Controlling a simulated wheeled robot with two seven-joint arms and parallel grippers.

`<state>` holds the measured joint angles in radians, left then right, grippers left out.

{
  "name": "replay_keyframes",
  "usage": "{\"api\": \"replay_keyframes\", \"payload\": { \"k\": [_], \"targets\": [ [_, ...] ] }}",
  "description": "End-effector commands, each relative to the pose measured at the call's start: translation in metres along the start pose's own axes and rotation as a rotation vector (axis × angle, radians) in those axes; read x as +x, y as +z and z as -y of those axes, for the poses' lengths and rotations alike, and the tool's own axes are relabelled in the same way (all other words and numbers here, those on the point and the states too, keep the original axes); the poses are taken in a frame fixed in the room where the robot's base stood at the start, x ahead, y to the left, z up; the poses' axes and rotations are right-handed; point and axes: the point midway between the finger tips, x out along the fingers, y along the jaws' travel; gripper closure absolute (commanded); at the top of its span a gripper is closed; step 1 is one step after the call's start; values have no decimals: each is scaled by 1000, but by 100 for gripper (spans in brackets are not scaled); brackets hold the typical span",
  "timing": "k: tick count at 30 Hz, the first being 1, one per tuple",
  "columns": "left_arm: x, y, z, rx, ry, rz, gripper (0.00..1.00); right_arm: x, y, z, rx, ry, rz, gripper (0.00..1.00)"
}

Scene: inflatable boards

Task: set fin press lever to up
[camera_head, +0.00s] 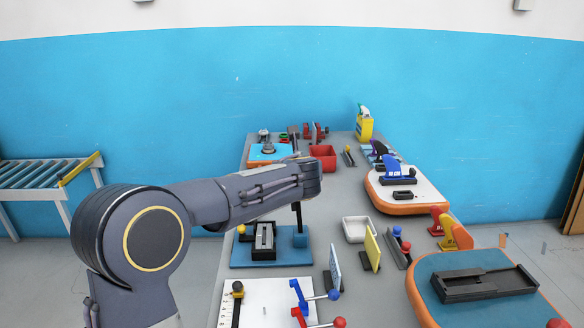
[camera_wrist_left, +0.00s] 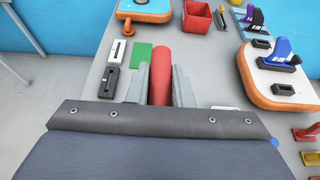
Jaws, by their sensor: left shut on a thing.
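The fin press appears to be the unit with a blue base (camera_head: 240,262), a black slotted holder and a blue block (camera_head: 300,240). A dark lever rod (camera_head: 297,216) rises from the block, close to upright, and its top is hidden behind my left arm. In the left wrist view, my left gripper (camera_wrist_left: 161,75) is shut on a red cylindrical handle (camera_wrist_left: 162,62), apparently the lever's grip. The handle lies between the two grey fingers. The head view hides this grasp. My right gripper is in neither view.
Blue and red levers (camera_head: 300,295) stand on a white panel nearer me. An orange-rimmed board (camera_head: 420,205) sits farther right. A red bin (camera_head: 323,157) stands behind.

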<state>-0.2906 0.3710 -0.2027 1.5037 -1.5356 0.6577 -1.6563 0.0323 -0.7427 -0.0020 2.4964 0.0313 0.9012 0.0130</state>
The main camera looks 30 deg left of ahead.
Motion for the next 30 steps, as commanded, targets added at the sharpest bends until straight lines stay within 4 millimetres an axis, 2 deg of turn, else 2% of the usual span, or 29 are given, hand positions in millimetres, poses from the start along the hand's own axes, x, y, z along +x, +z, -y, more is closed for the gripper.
{"api": "replay_keyframes", "payload": {
  "k": [6,7,12,22,30],
  "targets": [
    [-1,0,3,-3,-8,-1,100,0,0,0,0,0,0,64],
    [-1,0,4,-3,-8,-1,78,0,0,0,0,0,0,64],
    [-1,0,3,-2,-6,-1,59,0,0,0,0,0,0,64],
    [-7,0,2,-3,-5,1,59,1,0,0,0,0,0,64],
    [-51,0,2,-3,-8,1,59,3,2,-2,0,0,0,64]
  ]
}}
